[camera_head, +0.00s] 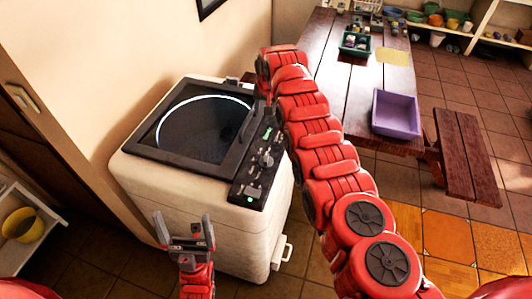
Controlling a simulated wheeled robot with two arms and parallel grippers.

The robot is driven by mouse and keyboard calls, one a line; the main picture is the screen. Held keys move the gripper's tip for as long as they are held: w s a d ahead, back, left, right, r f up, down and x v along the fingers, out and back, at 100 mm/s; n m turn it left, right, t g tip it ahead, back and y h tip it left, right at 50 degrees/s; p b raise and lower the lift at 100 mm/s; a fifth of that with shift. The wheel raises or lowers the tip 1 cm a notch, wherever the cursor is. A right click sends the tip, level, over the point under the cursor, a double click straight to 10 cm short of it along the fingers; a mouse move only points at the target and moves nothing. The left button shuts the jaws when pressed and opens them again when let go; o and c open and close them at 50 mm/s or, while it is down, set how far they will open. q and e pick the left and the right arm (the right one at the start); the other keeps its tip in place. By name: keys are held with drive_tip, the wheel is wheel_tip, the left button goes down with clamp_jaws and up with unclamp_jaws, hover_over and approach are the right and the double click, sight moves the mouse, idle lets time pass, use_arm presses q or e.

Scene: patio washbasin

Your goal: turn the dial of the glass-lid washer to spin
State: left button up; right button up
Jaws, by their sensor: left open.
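The glass-lid washer (185,190) is a cream box with a dark-framed round glass lid (195,125), which is shut. Its dark control panel (243,185) runs along the right side of the top. A grey dial (266,158) sits on the panel; its pointer setting is too small to read. My left gripper (185,228) is open and empty, in front of the washer and apart from the dial.
A wooden table (335,85) stands behind on the right, with a purple bin (396,114) and a green tray (355,43). A bench (467,160) stands beside it. The wall is close behind the washer.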

drive_tip(key=s+r+g+h, duration=0.1)
drive_tip(key=s+r+g, duration=0.3)
drive_tip(key=s+r, duration=0.45)
drive_tip(key=b, duration=1)
hover_over(266, 157)
wheel_tip(266, 157, down, 12)
drive_tip(key=shift+w+r, duration=0.1)
drive_tip(key=shift+r, duration=0.1)
drive_tip(key=shift+d+f+p, duration=0.15)
drive_tip(key=shift+p, duration=0.25)
wheel_tip(266, 157, down, 6)
drive_tip(key=shift+f+p, duration=0.1)
drive_tip(key=shift+p, duration=0.75)
drive_tip(key=shift+f, duration=0.5)
clamp_jaws()
